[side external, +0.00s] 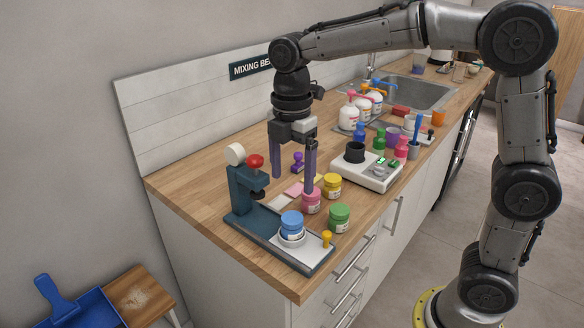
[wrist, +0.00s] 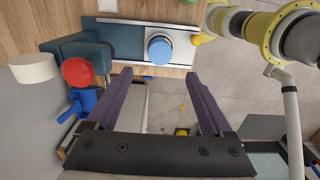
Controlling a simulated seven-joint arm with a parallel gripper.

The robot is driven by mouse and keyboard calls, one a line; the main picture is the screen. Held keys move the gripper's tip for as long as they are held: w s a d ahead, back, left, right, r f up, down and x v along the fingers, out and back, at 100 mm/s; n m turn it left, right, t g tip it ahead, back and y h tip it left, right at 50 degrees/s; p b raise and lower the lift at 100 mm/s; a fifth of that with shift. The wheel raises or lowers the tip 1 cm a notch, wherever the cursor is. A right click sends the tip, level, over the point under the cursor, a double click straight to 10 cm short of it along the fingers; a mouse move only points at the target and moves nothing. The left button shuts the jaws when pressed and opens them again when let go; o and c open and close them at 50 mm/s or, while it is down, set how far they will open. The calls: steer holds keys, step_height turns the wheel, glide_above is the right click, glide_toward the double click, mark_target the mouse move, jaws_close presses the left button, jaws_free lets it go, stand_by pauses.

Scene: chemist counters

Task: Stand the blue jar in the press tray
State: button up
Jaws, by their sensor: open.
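The blue jar (side external: 291,222) stands upright on the press tray (side external: 309,254), with a pale ring around its lower part. In the wrist view the blue jar (wrist: 159,51) is seen from above on the silver and dark-blue tray (wrist: 118,40). My gripper (side external: 292,184) is open and empty, above and behind the jar in the side view, its fingers pointing down. In the wrist view my gripper (wrist: 156,74) has its two purple fingers apart, with the jar beyond their tips and nothing between them.
The dark-blue press (side external: 240,185), with a red knob (side external: 255,160), stands left of the jar. Pink (side external: 311,202), green (side external: 339,217) and yellow (side external: 332,185) jars stand close by on the right. A yellow peg (side external: 326,239) is at the tray's corner. A white scale (side external: 367,171) stands farther back.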

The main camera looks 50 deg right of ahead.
steer(key=s+d+m+t, duration=0.2)
steer(key=s+d+m, duration=0.1)
steer(key=s+m, duration=0.6)
steer(key=s+d+m+t, duration=0.3)
steer(key=s+m, duration=0.6)
steer(key=s, duration=0.2)
steer(key=shift+f+t, duration=0.3)
steer(key=shift+f, duration=0.1)
